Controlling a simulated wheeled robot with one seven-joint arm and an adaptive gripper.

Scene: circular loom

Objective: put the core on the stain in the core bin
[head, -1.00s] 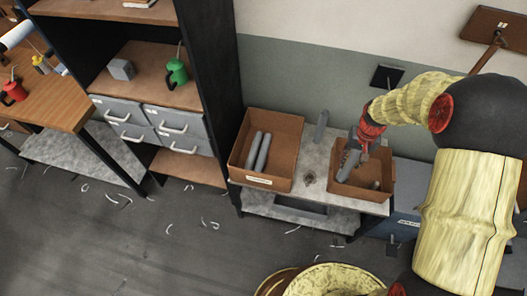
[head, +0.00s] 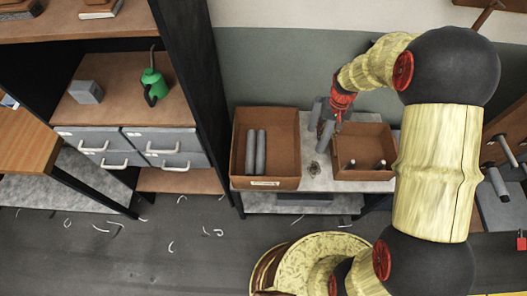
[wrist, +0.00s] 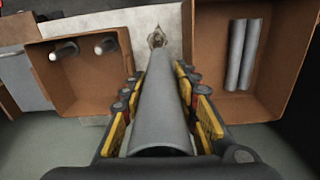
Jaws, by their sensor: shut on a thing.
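My gripper (head: 335,112) is shut on a grey cylindrical core (head: 326,136), between the two brown bins and above the table. In the wrist view the core (wrist: 163,100) lies between the fingers, its far end pointing toward a dark stain (wrist: 157,37). The stain (head: 314,169) is on the pale tabletop; the core's lower end looks above it. The left bin (head: 240,145), with a white label too small to read, holds two grey cores (head: 255,152). The right bin (head: 362,175) holds two pale-tipped cylinders (head: 381,164).
Shelves with a green can (head: 154,85), a grey block (head: 86,91) and drawers stand at left. White scraps litter the dark floor, which is otherwise open in front.

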